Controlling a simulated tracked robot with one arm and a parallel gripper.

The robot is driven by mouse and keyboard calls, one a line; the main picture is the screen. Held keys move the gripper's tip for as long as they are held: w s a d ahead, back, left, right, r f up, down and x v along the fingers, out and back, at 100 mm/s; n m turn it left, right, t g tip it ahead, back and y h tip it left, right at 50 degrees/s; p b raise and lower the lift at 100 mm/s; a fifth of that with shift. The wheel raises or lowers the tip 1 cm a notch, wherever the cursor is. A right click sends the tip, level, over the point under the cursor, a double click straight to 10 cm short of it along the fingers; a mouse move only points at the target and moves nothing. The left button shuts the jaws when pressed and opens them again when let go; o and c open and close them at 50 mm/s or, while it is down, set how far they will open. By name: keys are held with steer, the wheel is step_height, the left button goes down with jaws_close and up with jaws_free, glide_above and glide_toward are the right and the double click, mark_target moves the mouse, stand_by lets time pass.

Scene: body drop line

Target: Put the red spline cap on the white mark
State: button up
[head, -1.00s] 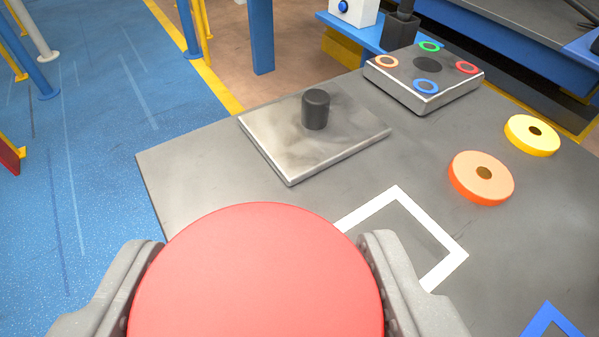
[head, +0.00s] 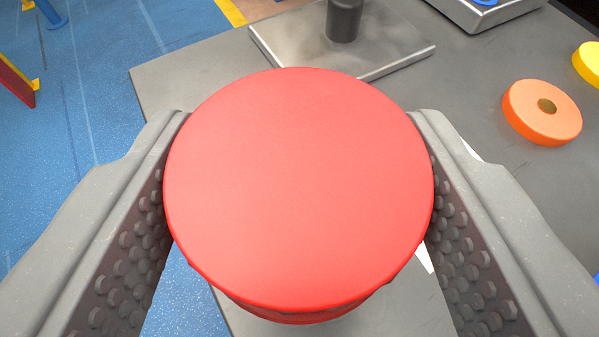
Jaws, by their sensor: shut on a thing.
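The red spline cap (head: 298,215) is a round disc with a flat red top, filling the middle of the view. My gripper (head: 303,135) is shut on it, one grey studded finger on each side. The cap is held above the grey table. The white mark (head: 425,258) is mostly hidden behind the cap and the right finger. Only slivers of its white outline show beside that finger. How high the cap is above the table I cannot tell.
A metal plate (head: 400,58) with a dark upright post (head: 344,20) stands beyond the cap. An orange ring (head: 535,122) and a yellow ring (head: 590,62) lie at the right. Another metal block (head: 490,14) is at the top right. Blue floor (head: 100,60) lies left of the table.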

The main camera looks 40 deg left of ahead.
steer(key=shift+f, duration=0.2)
steer(key=o, duration=0.9)
